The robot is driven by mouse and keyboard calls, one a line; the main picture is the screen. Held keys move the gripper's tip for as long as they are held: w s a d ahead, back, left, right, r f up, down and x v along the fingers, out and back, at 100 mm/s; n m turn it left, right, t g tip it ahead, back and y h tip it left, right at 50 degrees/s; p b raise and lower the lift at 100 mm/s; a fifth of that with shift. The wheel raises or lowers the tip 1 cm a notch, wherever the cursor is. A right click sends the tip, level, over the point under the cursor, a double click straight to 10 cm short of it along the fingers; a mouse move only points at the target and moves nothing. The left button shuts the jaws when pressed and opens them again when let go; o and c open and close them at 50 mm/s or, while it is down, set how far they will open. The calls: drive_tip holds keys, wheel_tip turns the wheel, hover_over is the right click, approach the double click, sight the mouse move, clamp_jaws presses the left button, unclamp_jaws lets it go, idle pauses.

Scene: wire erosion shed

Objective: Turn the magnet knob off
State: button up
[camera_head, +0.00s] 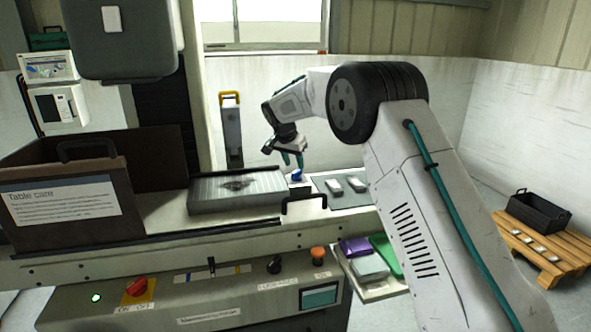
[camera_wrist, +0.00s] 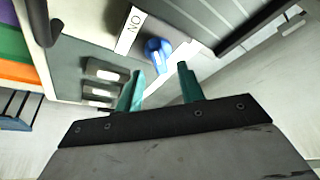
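The blue knob (camera_head: 297,174) sits at the right end of the grey ribbed magnet block (camera_head: 225,204) on the machine table. In the wrist view the blue knob (camera_wrist: 157,50) shows with a pale pointer mark on it, beside a white label (camera_wrist: 131,30) reading ON, turned over in this view. My gripper (camera_head: 292,160) points down just above the knob. In the wrist view its two teal fingers (camera_wrist: 160,71) are apart with nothing between their tips, and the knob lies just beyond them. I cannot tell whether a finger touches it.
Small metal blocks (camera_head: 345,185) lie on a grey mat right of the knob. A black handle (camera_head: 304,202) stands at the table's front edge. A brown box (camera_head: 60,200) stands at left. The front panel has a red switch (camera_head: 137,287). A pallet (camera_head: 545,248) stands at right.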

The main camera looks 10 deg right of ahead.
sight(296, 171)
drive_tip(key=shift+x, duration=1.85)
clamp_jaws()
